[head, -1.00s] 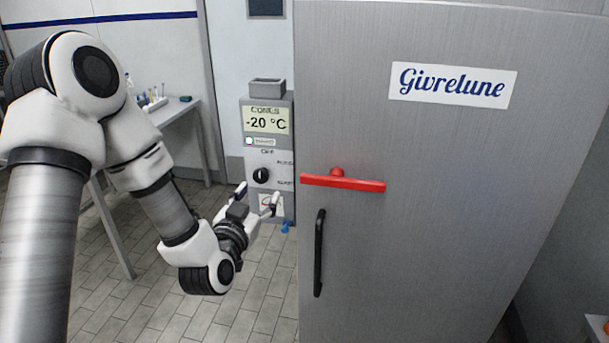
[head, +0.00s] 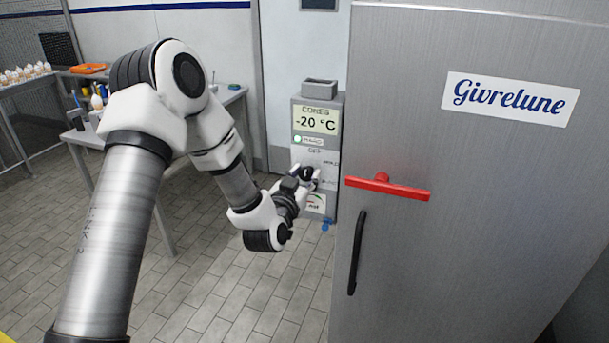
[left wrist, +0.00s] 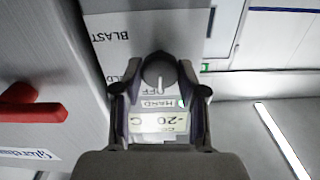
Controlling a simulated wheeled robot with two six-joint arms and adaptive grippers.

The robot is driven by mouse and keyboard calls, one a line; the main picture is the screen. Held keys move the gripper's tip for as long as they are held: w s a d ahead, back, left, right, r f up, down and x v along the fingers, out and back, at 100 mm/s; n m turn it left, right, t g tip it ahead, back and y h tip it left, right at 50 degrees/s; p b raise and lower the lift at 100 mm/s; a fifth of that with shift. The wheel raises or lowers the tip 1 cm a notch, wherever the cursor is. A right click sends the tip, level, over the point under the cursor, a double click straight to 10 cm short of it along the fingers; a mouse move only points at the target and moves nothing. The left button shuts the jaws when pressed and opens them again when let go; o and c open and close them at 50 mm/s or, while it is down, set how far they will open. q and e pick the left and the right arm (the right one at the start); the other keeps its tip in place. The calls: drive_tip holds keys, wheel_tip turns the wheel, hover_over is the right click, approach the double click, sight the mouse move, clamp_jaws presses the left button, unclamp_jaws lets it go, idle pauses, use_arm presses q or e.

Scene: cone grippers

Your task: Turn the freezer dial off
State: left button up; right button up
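The freezer dial (head: 306,173) is a dark round knob on the grey control box (head: 328,205), left of the freezer. In the left wrist view the dial (left wrist: 157,69) shows upside down, and its white pointer is toward the OFF label. My left gripper (head: 308,178) is at the dial. In the left wrist view its fingers (left wrist: 162,85) stand apart on both sides of the dial; I cannot tell whether they touch it. The display (head: 316,121) reads -20 °C, and a green lamp (head: 297,139) glows beside HARD. My right gripper is out of view.
The big grey freezer (head: 480,220) stands right of the box, with a red bar handle (head: 388,188) and a black handle (head: 356,252). A grey table (head: 90,135) stands at the back left. The tiled floor (head: 220,300) is clear in front.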

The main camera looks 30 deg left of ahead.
use_arm(q)
drive_tip(key=c, duration=0.4)
drive_tip(key=shift+o, duration=0.2)
drive_tip(key=shift+f+n+b, duration=0.2)
drive_tip(key=shift+n+b, duration=0.2)
drive_tip(key=shift+b, duration=0.25)
drive_tip(key=shift+r, duration=0.2)
drive_tip(key=o, duration=1.1)
drive_tip(key=v, duration=0.7)
drive_tip(key=shift+s, duration=0.2)
